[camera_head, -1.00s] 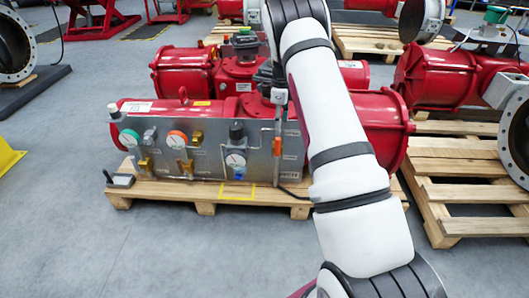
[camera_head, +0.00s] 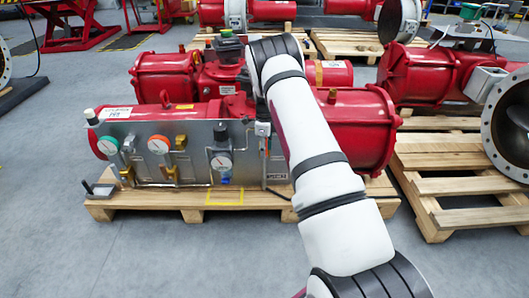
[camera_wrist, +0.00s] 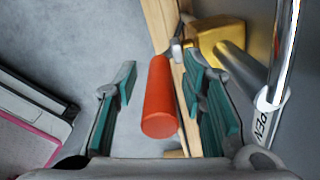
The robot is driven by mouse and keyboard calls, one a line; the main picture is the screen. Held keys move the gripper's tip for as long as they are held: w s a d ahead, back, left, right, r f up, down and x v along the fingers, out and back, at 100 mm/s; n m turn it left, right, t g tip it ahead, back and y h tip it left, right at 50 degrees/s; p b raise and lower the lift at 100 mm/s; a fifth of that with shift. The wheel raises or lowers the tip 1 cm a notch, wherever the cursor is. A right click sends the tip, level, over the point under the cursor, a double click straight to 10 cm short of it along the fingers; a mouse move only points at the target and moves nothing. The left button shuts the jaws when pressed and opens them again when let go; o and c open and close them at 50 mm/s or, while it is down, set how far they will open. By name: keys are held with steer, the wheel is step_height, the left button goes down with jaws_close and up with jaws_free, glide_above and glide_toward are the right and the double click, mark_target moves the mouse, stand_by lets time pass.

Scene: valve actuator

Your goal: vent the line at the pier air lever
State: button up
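The lever's orange-red cylindrical handle (camera_wrist: 159,98) lies between my fingers in the wrist view. A brass-coloured valve body (camera_wrist: 215,38) is just beyond it to the right. My gripper (camera_wrist: 160,72) is open around the handle. The right finger is close to it and a gap shows on the left; I cannot tell whether either finger touches.
The panel carries gauges (camera_head: 221,162) and regulators, in front of a red actuator (camera_head: 345,130) on a wooden pallet (camera_head: 150,208). In the wrist view a shiny pipe (camera_wrist: 283,50) with a partly readable label (camera_wrist: 268,115) stands right of my fingers. Grey floor is clear in front.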

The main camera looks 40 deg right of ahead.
steer(key=shift+f, duration=0.25)
jaws_close()
